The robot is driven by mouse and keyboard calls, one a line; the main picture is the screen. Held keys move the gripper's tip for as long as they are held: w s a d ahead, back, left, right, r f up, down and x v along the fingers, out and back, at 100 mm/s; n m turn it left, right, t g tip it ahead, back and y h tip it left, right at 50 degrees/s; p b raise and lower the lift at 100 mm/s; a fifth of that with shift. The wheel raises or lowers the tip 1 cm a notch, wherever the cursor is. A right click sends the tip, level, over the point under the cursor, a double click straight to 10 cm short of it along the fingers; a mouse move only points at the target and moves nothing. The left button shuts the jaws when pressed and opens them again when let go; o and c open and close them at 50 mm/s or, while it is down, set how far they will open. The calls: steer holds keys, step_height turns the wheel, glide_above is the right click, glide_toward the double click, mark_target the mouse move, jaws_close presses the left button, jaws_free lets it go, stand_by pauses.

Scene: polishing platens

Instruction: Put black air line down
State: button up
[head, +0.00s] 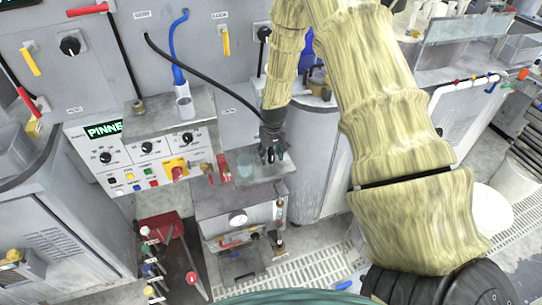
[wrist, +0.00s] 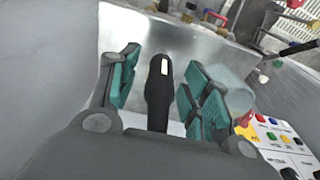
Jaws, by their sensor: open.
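The black air line (head: 205,80) runs from the upper left of the machine panel down to the right, to my gripper. My gripper (head: 271,152) is over the small grey metal shelf (head: 262,179), pointing down. In the wrist view, my gripper (wrist: 158,90) is open, with its teal pads spread apart. A black end piece (wrist: 158,95) with a white mark, apparently the air line's end, lies between the pads with a gap on each side. Its lower part is hidden by the gripper body. I cannot tell whether it touches the shelf.
A clear beaker (head: 245,165) stands on the shelf close left of my gripper; it also shows beside the right pad in the wrist view (wrist: 235,92). The control box (head: 140,150) is left. A blue hose (head: 176,50) hangs above it.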

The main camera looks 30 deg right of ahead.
steer(key=shift+f, duration=0.1)
jaws_close()
stand_by(0.4)
